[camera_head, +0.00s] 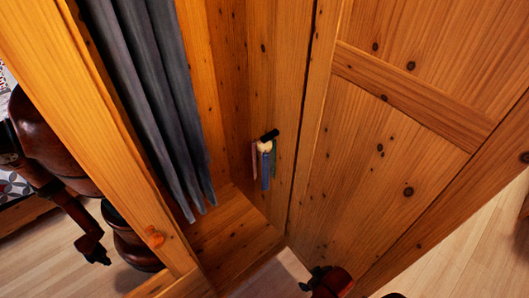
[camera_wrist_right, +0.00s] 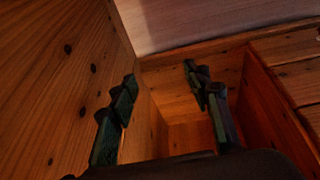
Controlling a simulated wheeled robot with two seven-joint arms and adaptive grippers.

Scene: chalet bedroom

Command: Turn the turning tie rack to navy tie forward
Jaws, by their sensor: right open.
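The tie rack (camera_head: 264,146) is a small pale round holder on a black mount, fixed to the wooden wall inside the wardrobe. A blue tie (camera_head: 266,171), which looks like the navy one, hangs at its front. A reddish tie (camera_head: 254,160) hangs at its left and a green tie (camera_head: 273,158) at its right. My right gripper (camera_head: 318,279) is low at the bottom edge, below and right of the rack, apart from it. In the right wrist view its fingers (camera_wrist_right: 160,78) are spread with nothing between them. My left gripper (camera_head: 95,249) is outside the wardrobe at left; its jaws are unclear.
Dark grey trousers or cloths (camera_head: 158,90) hang inside the wardrobe, left of the rack. An open panelled door (camera_head: 410,130) stands at right. The wardrobe's front post (camera_head: 90,110), with an orange knob (camera_head: 154,237), separates my left arm from the interior. The wardrobe floor (camera_head: 235,235) is clear.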

